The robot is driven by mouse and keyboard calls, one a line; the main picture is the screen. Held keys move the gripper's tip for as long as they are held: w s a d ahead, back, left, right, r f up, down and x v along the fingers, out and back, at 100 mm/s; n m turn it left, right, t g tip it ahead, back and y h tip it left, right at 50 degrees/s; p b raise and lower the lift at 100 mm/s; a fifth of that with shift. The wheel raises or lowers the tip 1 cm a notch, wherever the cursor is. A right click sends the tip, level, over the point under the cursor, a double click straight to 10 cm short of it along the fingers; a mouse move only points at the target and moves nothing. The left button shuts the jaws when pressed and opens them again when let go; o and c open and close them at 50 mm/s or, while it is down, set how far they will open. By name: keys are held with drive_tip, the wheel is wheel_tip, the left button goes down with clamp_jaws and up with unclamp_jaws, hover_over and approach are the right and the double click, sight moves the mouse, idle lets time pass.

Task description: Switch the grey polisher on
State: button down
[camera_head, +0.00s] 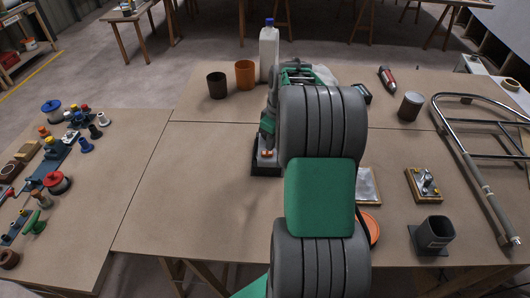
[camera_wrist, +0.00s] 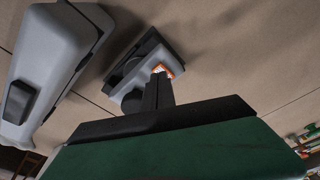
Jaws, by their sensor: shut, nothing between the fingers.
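A grey machine, which seems to be the polisher (camera_wrist: 146,75), sits on a dark base on the table, with a small orange-edged part (camera_wrist: 163,69) on its top. In the head view the orange part (camera_head: 266,153) shows just left of my arm. My gripper (camera_wrist: 158,78) is shut and empty, its fingertips at or just over the orange part. Whether they touch it, I cannot tell. The fingers hide part of the orange part and of the machine. The switch's position cannot be read.
A light grey body with a black raised part (camera_wrist: 50,60) is close at left in the wrist view; I cannot tell what it is. A white bottle (camera_head: 268,55), an orange cup (camera_head: 245,74) and a dark cup (camera_head: 217,85) stand behind.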

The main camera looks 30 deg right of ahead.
drive_tip(key=shift+f+b, duration=0.95)
drive_tip(key=shift+f, duration=0.3)
idle(0.3)
wheel_tip(320, 180, up, 7)
drive_tip(key=p, duration=0.5)
drive_tip(key=shift+r, duration=0.2)
